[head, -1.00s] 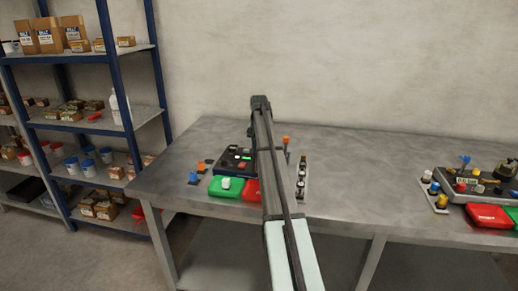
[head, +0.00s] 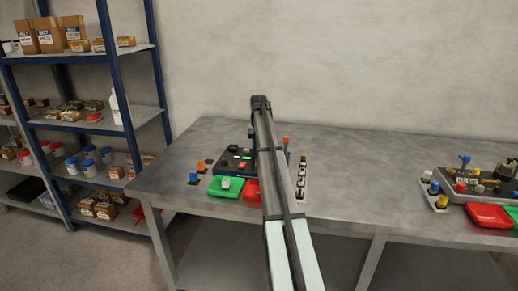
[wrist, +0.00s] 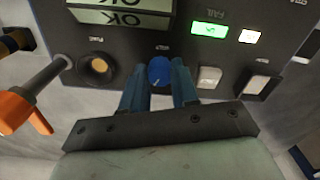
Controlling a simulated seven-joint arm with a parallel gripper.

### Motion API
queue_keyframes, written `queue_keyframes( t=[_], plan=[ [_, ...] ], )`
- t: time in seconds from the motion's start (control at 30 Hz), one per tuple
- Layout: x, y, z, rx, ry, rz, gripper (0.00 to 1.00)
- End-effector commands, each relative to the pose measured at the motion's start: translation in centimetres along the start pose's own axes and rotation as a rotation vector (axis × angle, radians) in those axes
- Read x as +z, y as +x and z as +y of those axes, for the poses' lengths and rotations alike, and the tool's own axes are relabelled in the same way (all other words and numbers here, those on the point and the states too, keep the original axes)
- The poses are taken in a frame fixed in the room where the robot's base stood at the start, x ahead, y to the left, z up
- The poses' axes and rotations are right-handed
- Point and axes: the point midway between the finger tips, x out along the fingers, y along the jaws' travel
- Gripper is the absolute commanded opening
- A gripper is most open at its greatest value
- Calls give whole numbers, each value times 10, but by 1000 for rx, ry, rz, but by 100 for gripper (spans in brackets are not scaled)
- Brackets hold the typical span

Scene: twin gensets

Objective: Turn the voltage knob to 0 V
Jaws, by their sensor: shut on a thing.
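The blue voltage knob (wrist: 159,70) is on the dark control panel (wrist: 130,45), seen upside down in the wrist view. A pale pointer mark shows on its face, towards the lower side; the scale around it is not readable. My gripper (wrist: 160,84) is shut on the knob, one finger at each side. In the head view the dark panel (head: 233,161) sits on the left part of the bench, partly behind my arm. The knob and fingertips are hidden there.
An orange-handled lever (wrist: 30,112) stands left of the knob. A round button (wrist: 97,66) and a pale rocker switch (wrist: 209,77) flank it closely. A lit green display (wrist: 210,30) is above. A second genset panel (head: 465,184) stands at the right; the bench middle is clear.

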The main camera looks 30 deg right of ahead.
Motion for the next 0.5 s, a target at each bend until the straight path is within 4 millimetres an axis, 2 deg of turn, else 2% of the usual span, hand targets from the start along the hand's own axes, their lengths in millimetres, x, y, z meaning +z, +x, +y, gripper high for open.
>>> queue_keyframes(
  t=[0.5],
  plan=[
    [-1,-1,0,0,-378,2,0]
  ],
)
